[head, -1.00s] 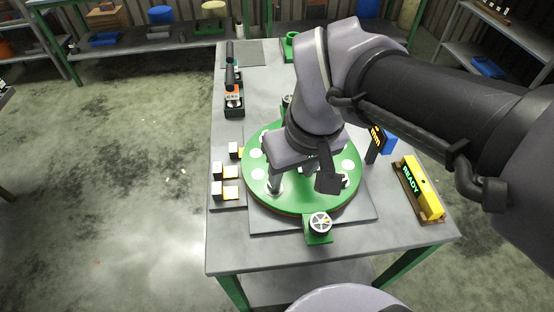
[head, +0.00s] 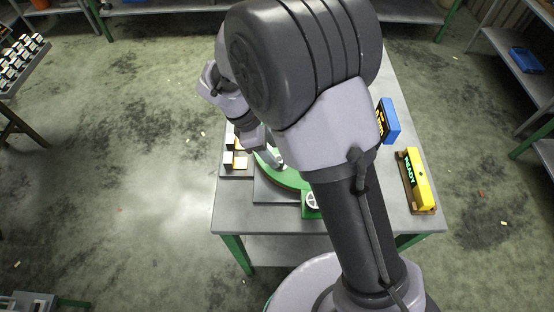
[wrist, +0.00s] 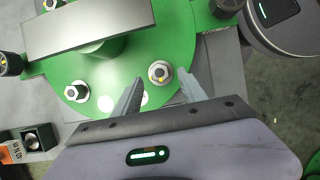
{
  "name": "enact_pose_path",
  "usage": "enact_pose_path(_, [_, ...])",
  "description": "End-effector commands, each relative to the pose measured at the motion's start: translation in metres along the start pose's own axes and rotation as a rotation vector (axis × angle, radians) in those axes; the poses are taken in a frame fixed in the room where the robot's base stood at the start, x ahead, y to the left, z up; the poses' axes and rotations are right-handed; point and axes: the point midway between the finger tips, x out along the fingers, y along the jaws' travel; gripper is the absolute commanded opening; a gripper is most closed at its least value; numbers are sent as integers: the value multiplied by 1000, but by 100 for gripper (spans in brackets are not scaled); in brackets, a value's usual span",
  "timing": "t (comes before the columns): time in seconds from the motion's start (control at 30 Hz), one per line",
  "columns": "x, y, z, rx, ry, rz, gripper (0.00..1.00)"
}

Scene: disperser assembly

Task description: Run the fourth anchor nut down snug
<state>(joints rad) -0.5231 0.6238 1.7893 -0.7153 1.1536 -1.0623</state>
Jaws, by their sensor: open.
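My gripper (wrist: 161,77) is open. In the wrist view its two fingers point at an anchor nut (wrist: 159,71) on a washer on the green disc (wrist: 180,40). The nut lies between the fingertips in the picture; I cannot tell the height gap or whether they touch it. A second nut (wrist: 77,91) sits on the disc to the left, with pale round spots (wrist: 136,99) between the two. In the head view my arm hides most of the green disc (head: 292,178) and the nuts.
A grey bar (wrist: 88,25) stands over the disc. A dark box with an orange-labelled tool (wrist: 36,139) is at lower left. In the head view, white-and-yellow blocks (head: 229,160) stand left, and a blue display box (head: 390,120) and yellow READY box (head: 417,180) stand right.

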Motion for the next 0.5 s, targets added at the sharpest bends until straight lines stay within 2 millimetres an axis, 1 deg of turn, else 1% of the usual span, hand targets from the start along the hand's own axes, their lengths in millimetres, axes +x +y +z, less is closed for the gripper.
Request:
enact_pose_path(0.03, [14,0,-1,0,-1,-2,49])
enact_pose_path(0.1, [24,0,-1,0,-1,-1,49])
enact_pose_path(0.2, [32,0,0,1,1,0,49])
enact_pose_path(0.5, [34,0,0,1,1,1,49])
